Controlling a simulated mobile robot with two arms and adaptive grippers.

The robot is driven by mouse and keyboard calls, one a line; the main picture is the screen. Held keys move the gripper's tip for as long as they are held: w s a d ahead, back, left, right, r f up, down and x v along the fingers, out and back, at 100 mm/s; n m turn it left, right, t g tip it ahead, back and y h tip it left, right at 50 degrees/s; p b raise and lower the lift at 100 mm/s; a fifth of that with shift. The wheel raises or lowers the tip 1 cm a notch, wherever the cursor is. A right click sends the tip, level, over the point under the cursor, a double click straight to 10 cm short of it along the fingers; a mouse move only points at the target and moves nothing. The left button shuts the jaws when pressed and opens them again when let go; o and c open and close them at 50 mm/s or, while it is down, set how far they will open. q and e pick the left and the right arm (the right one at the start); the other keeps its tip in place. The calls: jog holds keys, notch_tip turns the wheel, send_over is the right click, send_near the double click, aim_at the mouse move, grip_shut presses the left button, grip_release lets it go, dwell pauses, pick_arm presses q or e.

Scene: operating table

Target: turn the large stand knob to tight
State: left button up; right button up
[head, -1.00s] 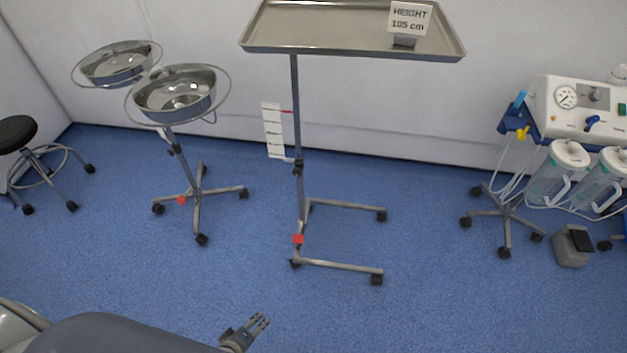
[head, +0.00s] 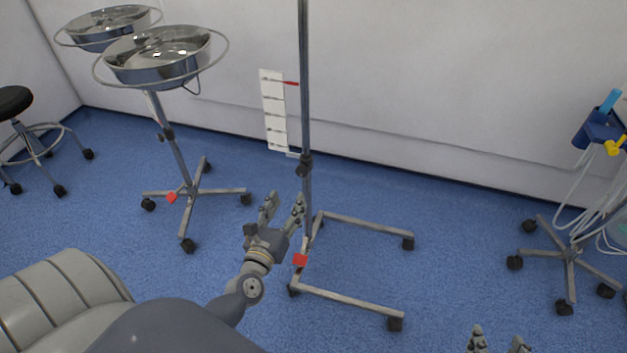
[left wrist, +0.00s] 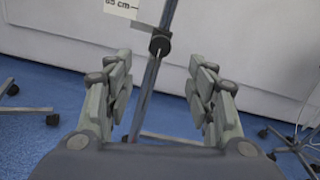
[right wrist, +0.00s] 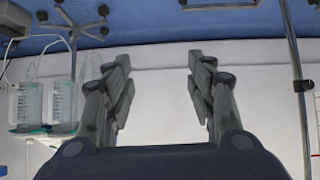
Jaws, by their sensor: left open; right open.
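The large stand is a tall metal pole (head: 304,90) on a wheeled frame base (head: 350,292). Its dark knob (head: 304,164) sits on the pole above the base; in the left wrist view the knob (left wrist: 160,43) shows just beyond and between the fingers. My left gripper (head: 284,203) is open and empty, a little below and left of the knob and apart from it; its fingers also show in the left wrist view (left wrist: 160,75). My right gripper (head: 498,338) is open and empty at the bottom edge; its open fingers fill the right wrist view (right wrist: 155,75).
A double-basin stand (head: 160,62) stands at the left, with a stool (head: 15,102) beyond it. A white height scale (head: 273,112) with a red pointer is beside the pole. A wheeled suction unit base (head: 570,255) is at the right. Blue floor between is clear.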

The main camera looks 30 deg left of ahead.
aim_at(301, 173)
pick_arm(q)
jog(key=x, duration=0.9)
jog(key=shift+w+a+r, duration=0.1)
jog(key=shift+w+r, duration=0.05)
jog(key=shift+w, duration=0.1)
jog(key=shift+w+a, duration=0.15)
jog(key=shift+w, duration=0.45)
pick_arm(e)
jog(key=shift+w+a+r+t, duration=0.3)
jog(key=shift+w+r+t, duration=0.35)
jog(key=shift+r, duration=0.25)
pick_arm(q)
jog(key=c, duration=1.1)
